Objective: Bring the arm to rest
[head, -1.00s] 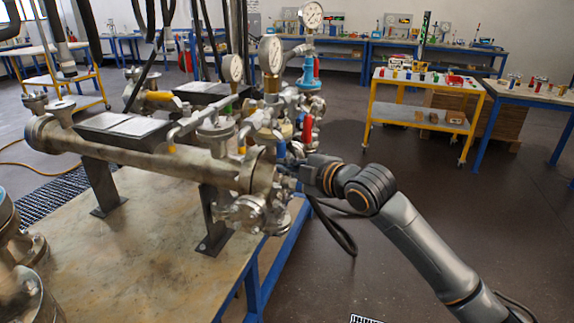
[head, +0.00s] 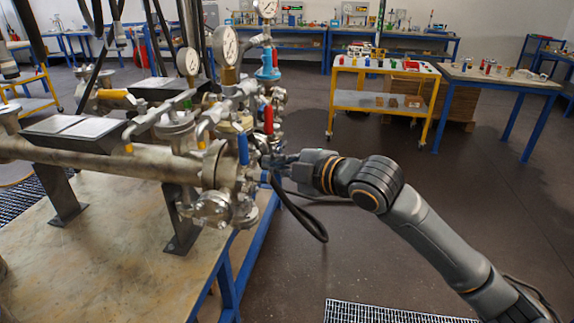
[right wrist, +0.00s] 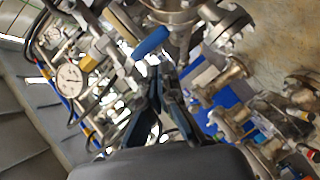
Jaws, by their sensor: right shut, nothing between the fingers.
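My right arm reaches in from the lower right of the head view. Its gripper (head: 274,163) is beside the flanged end of the horizontal vessel (head: 95,164), close to the blue lever handle (head: 243,148) and just below the red one (head: 268,119). Contact with the fittings cannot be told in the head view. In the right wrist view the dark fingers (right wrist: 160,80) are together with nothing between them. The blue handle (right wrist: 151,42) lies just beyond their tips there. My left gripper is not in view.
The vessel stands on a worn bench top (head: 110,240) with a blue frame. Gauges (head: 224,45) and valves crowd around the gripper. A black cable loop (head: 305,222) hangs below it. Open floor (head: 480,190) lies to the right, before a yellow cart (head: 385,102).

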